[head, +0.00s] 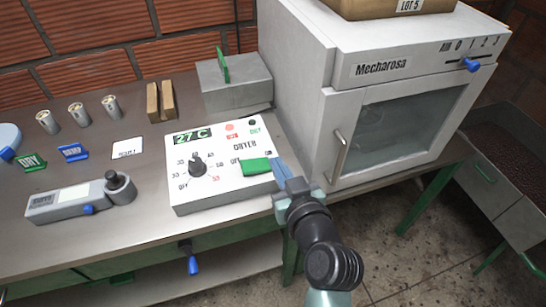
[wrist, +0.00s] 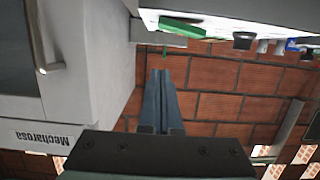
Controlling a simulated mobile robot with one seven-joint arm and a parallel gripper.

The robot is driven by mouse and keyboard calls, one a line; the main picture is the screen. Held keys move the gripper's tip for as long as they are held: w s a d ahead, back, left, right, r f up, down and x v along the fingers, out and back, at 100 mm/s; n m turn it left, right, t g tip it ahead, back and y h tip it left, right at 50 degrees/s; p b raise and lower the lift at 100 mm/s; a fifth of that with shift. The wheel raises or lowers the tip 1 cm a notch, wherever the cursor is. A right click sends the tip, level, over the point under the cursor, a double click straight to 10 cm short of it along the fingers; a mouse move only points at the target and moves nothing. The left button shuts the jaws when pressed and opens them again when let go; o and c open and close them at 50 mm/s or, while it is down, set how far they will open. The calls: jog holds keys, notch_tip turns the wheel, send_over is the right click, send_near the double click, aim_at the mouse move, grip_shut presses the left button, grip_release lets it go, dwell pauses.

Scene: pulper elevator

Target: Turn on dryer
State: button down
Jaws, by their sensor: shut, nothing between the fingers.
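The dryer control box (head: 222,167) is white and stands on the metal bench, with a "27 C" display (head: 192,137), a dark knob (head: 197,166) on a temperature scale and the word DRYER. A green switch (head: 255,166) sits at its right side beside an OFF label; it also shows at the top of the wrist view (wrist: 182,27). My gripper (head: 277,165) is shut and empty, its blue fingers just right of the green switch in the head view. In the wrist view my fingertips (wrist: 161,72) appear apart from the switch; whether they touch it is unclear.
A white Mecharosa oven-like cabinet (head: 325,70) with a glass door and handle (head: 338,157) stands close right of my gripper. A grey box (head: 233,90) with a green lever is behind. A grey handheld device (head: 70,201) and several metal cups lie left.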

jog(key=v, duration=0.5)
jog(key=shift+d, duration=0.1)
dwell(0.3)
jog(key=w+a+r+t+h+p, duration=0.1)
jog(key=w+r+t+p, duration=0.25)
jog(key=r, duration=1.55)
jog(key=s+a+r+m+t+h+p, duration=0.1)
jog(key=s+r+t, duration=0.2)
jog(key=r, duration=0.9)
jog(key=s+a+r+m+t+h+p, duration=0.1)
jog(key=s+r+t+p, duration=0.1)
jog(key=r, duration=0.9)
jog(key=s+a+r+m+t+h+p, duration=0.1)
jog(key=s+r+t, duration=0.3)
jog(key=r, duration=0.8)
jog(key=s, duration=0.2)
jog(key=shift+s+a+r+p, duration=0.3)
jog(key=shift+a, duration=0.1)
